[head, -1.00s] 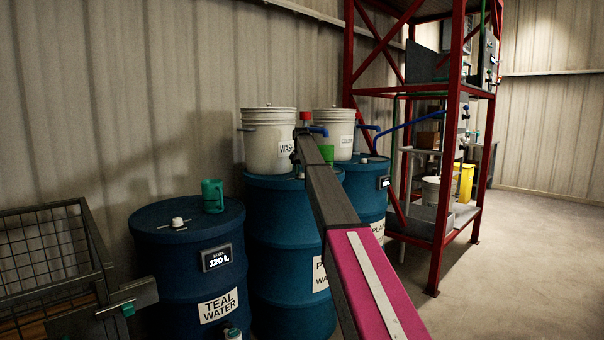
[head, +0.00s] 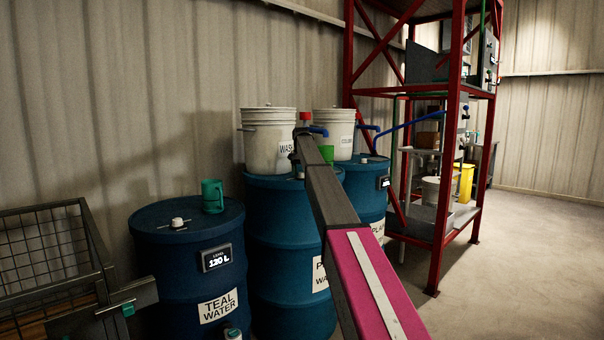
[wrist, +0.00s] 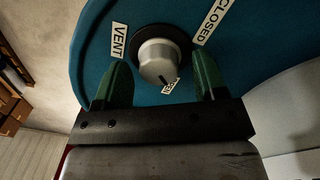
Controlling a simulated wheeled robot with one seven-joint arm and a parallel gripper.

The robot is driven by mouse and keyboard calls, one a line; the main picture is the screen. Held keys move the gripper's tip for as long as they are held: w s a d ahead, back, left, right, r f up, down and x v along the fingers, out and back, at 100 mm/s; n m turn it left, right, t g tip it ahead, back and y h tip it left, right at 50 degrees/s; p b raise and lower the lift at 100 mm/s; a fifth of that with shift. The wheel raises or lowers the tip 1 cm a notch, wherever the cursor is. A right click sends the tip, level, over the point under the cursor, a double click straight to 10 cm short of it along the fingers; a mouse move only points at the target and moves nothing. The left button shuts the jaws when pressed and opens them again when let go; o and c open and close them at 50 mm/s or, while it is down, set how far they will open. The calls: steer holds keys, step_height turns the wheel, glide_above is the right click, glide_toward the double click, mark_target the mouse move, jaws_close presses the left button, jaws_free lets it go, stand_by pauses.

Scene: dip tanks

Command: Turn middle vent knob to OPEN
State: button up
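The vent knob (wrist: 160,62) is a pale round knob on a dark base on the blue drum lid in the wrist view. Its dark mark points down the picture, toward a small, partly hidden label (wrist: 168,89) whose word I cannot read surely. The VENT label (wrist: 119,40) is left of the knob and the CLOSED label (wrist: 216,20) is upper right. My gripper (wrist: 163,72) is open, its green fingers on either side of the knob with gaps visible. In the head view the middle blue drum (head: 275,235) stands behind my arm, which hides its knob.
The TEAL WATER drum (head: 190,265) with a green mug (head: 212,196) stands left. Another blue drum (head: 365,195) stands right. A wire crate (head: 95,240) is at far left, a red rack (head: 440,200) at right. Floor at right is clear.

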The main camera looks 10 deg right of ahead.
steer(key=shift+r, duration=0.15)
step_height(320, 180, up, 10)
steer(key=shift+a+r, duration=0.15)
steer(key=shift+r, duration=0.1)
stand_by(0.3)
